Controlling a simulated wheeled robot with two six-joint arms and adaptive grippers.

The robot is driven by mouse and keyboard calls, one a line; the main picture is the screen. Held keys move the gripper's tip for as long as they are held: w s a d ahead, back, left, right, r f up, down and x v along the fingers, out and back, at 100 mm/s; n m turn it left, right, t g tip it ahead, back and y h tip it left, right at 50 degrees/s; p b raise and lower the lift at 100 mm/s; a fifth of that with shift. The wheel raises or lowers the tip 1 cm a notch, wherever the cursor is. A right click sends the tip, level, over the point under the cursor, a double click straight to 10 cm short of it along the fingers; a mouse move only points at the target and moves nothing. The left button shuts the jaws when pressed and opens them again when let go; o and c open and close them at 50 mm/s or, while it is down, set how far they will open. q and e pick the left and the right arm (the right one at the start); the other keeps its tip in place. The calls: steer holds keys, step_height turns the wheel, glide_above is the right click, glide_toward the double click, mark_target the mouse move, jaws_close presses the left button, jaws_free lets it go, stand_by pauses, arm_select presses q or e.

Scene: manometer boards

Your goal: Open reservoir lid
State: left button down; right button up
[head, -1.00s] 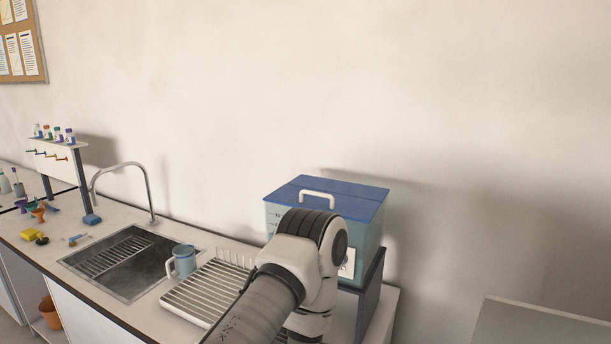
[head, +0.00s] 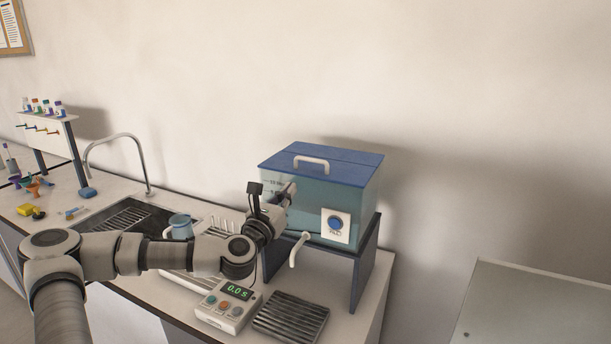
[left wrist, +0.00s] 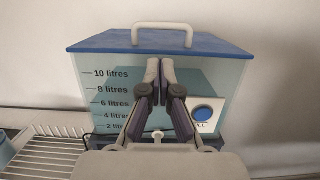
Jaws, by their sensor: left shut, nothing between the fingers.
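The reservoir (head: 305,213) is a clear, bluish tank on a dark blue stand at the back right of the counter. Its blue lid (head: 345,167) lies flat and closed on top, with a white handle (head: 311,161) standing up from it. In the left wrist view the lid (left wrist: 100,41) and handle (left wrist: 162,31) are above the fingers. My left gripper (left wrist: 160,62) is shut and empty in front of the tank's front wall, below the lid edge. In the head view the left gripper (head: 287,191) partly hides that wall. My right gripper is not in view.
A white spout (head: 298,250) and a blue button on a white plate (head: 336,224) are on the tank front. A timer (head: 228,304) reading 0.0 s and a dark grate (head: 290,317) lie below. A mug (head: 180,226), drying rack and sink are left.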

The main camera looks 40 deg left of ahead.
mark_target(316, 161)
arm_select(q)
steer(key=b+x, duration=0.4)
steer(key=x, duration=0.5)
steer(key=shift+w+a+b, duration=0.2)
steer(key=shift+b, duration=0.15)
steer(key=shift+d+r, duration=0.1)
steer(key=shift+d, duration=0.05)
